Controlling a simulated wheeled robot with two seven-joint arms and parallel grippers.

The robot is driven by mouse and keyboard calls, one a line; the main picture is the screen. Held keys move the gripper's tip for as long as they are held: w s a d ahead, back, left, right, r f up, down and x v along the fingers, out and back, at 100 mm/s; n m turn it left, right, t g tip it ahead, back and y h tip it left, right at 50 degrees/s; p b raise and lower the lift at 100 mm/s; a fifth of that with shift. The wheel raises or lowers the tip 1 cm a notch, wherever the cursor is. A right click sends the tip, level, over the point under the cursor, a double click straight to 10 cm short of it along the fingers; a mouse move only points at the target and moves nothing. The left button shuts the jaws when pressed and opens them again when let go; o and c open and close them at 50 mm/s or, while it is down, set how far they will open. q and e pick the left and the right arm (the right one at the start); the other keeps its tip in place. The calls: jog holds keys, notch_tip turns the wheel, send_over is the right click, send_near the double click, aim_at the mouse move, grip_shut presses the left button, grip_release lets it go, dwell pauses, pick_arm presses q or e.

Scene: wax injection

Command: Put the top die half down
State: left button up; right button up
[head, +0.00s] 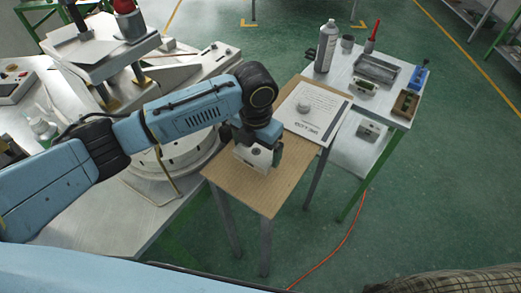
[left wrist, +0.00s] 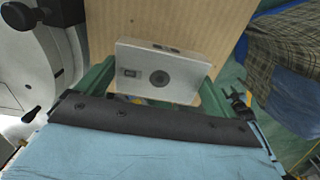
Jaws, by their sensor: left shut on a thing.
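The die half (head: 250,158) is a silver-grey metal block with a dark round hole and a small rectangular recess in its face. In the left wrist view it (left wrist: 160,72) lies between the two green fingers of my left gripper (left wrist: 157,88). My left gripper (head: 259,150) is shut on it, over the near part of the wooden table (head: 262,193). I cannot tell whether the block touches the wood or hangs just above it. My right gripper is not in view.
A printed sheet (head: 314,123) with a small round grey piece (head: 305,106) lies on the far part of the wooden table. A white bench (head: 340,78) behind holds a spray can (head: 326,46), a grey tray (head: 377,69) and small blocks. A machine (head: 185,80) stands left.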

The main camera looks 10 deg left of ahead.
aim_at(256, 152)
pick_arm(q)
jog(key=shift+f, duration=0.7)
notch_tip(256, 152, down, 3)
jog(key=shift+w+r, duration=0.1)
jog(key=o, duration=0.8)
jog(key=shift+c, duration=0.2)
jog(key=shift+o, duration=0.4)
notch_tip(256, 152, up, 12)
jog(key=shift+r, duration=0.1)
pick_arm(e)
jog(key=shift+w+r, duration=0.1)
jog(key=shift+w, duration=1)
